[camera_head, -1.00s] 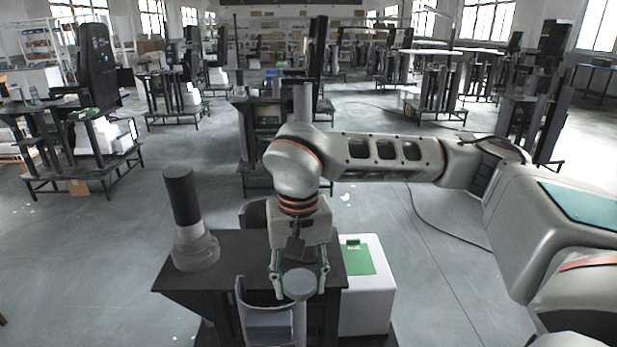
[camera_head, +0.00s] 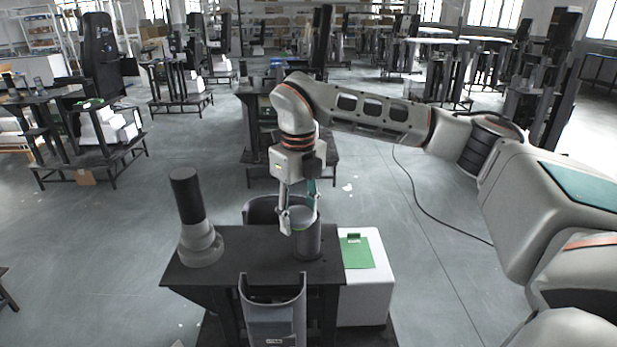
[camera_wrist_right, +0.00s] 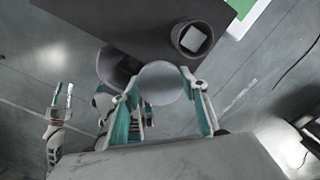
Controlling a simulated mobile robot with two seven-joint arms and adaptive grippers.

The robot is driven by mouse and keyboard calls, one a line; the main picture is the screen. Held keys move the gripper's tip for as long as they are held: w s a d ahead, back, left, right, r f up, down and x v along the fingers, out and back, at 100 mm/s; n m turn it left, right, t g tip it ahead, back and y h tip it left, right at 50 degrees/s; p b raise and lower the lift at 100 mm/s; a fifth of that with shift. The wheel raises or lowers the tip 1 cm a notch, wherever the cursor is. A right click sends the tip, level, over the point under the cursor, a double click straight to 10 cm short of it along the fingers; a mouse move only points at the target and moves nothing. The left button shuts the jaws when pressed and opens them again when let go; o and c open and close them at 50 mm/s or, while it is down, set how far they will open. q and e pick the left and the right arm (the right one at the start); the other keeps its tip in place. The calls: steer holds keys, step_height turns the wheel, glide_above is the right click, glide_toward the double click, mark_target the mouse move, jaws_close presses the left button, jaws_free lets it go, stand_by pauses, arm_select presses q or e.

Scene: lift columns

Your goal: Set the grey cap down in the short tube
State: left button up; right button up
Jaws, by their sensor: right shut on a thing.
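The grey cap (camera_head: 302,217) is a round disc held between the fingers of my right gripper (camera_head: 300,218). In the right wrist view the cap (camera_wrist_right: 163,83) shows face-on between the teal-lined fingers. A short dark tube (camera_head: 308,244) stands upright on the black table just below the cap in the head view. In the right wrist view the tube (camera_wrist_right: 207,33) is open-topped with a pale square shape inside, and the cap appears offset from its mouth. My left gripper (camera_wrist_right: 62,90) shows at the left of the right wrist view, fingers apart and empty.
On the black table (camera_head: 250,262), a tall dark cylinder on a grey base (camera_head: 200,245) stands at left. Curved open holders stand in front (camera_head: 272,315) and behind (camera_head: 258,208). A white box (camera_head: 372,300) with a green sheet (camera_head: 356,252) is at right.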

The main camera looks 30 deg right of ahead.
steer(key=shift+w+d+r+m+p, duration=0.1)
steer(key=shift+w+d+m+p, duration=0.6)
steer(key=shift+m, duration=2.85)
steer(key=shift+w+d+m+p, duration=0.25)
steer(key=shift+w+d+m, duration=0.9)
steer(key=shift+m, duration=2.35)
steer(key=shift+w+d+r+m+p, duration=0.1)
steer(key=shift+w+d+m+p, duration=0.6)
steer(key=shift+m, duration=2.85)
steer(key=shift+w+d+f+b, duration=0.1)
steer(key=shift+d+f+b, duration=0.35)
steer(key=shift+f, duration=0.75)
steer(key=shift+f, duration=0.1)
